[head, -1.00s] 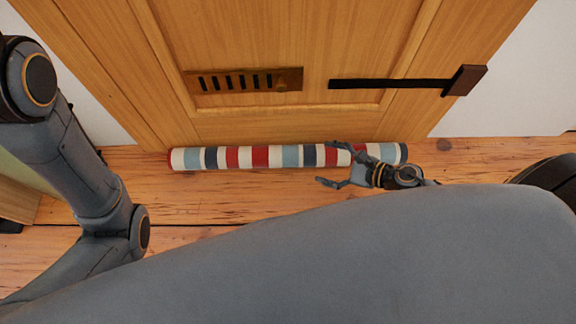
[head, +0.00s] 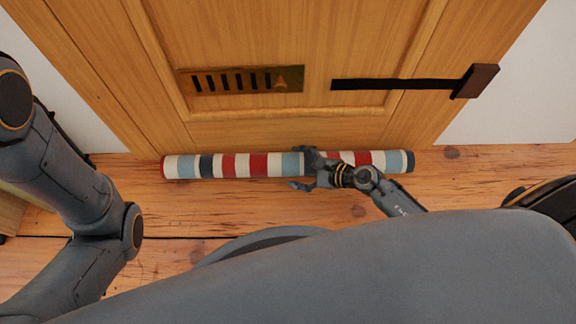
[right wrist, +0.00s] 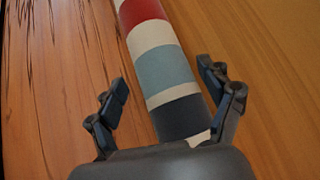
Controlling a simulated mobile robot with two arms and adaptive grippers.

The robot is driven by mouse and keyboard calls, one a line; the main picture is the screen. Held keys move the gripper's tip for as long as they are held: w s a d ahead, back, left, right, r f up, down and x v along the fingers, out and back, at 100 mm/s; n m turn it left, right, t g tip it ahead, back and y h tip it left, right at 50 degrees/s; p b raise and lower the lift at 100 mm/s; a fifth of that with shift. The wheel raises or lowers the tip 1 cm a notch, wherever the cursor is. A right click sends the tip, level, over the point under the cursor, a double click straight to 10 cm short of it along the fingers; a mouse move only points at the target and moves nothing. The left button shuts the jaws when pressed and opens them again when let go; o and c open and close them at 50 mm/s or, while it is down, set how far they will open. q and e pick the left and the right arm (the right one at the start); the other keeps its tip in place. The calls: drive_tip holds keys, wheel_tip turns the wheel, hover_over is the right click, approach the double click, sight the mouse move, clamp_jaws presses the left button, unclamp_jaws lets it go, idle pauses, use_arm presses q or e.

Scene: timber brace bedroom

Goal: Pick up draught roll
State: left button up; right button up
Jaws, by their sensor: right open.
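The draught roll (head: 243,165) is a long cylinder with red, white, light blue and navy bands. It lies on the wooden floor along the foot of the door. My right gripper (head: 299,169) is open at the roll, right of its middle, with one finger over the roll and the other on the near side. In the right wrist view, the roll (right wrist: 168,70) runs between the two spread fingers of the gripper (right wrist: 164,80). I cannot tell whether either finger touches it. My left gripper is out of view; only links of that arm show.
The wooden door (head: 320,45) stands right behind the roll. It carries a slotted brass plate (head: 240,80) and a dark bar with a block (head: 475,81). Bare floor (head: 480,185) lies to the right. My own body covers the lower picture.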

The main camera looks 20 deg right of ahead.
drive_tip(key=shift+x, duration=1.15)
drive_tip(key=shift+d, duration=0.1)
drive_tip(key=c, duration=1.4)
drive_tip(key=shift+r, duration=0.1)
drive_tip(key=shift+c, duration=1)
